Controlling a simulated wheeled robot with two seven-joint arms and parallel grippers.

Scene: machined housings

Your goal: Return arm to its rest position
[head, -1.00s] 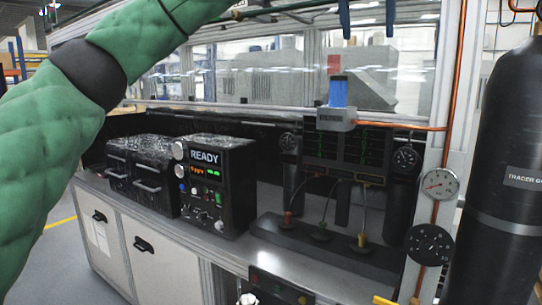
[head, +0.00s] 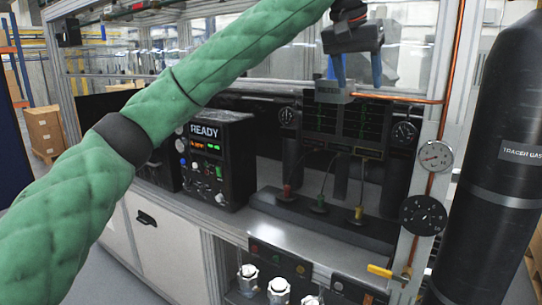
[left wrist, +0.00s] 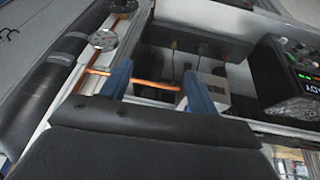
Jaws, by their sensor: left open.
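My left arm (head: 180,100), in a green quilted sleeve, crosses the head view from the lower left to the top centre. My left gripper (head: 355,72) is at the top centre in front of the bench's upper frame, its blue fingers pointing down. The fingers are apart with nothing between them. In the left wrist view the gripper (left wrist: 160,85) also shows two separate blue fingers, with an orange pipe visible beyond them. The gripper looks close to the copper pipe and small bracket below it. My right gripper is not in view.
A black unit reading READY (head: 215,160) stands on the bench (head: 270,230). Gauges (head: 435,155) and a yellow-handled valve (head: 390,272) are on the right post. A tall black gas cylinder (head: 500,170) stands at the right. Several silver fittings (head: 278,290) sit on a lower shelf.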

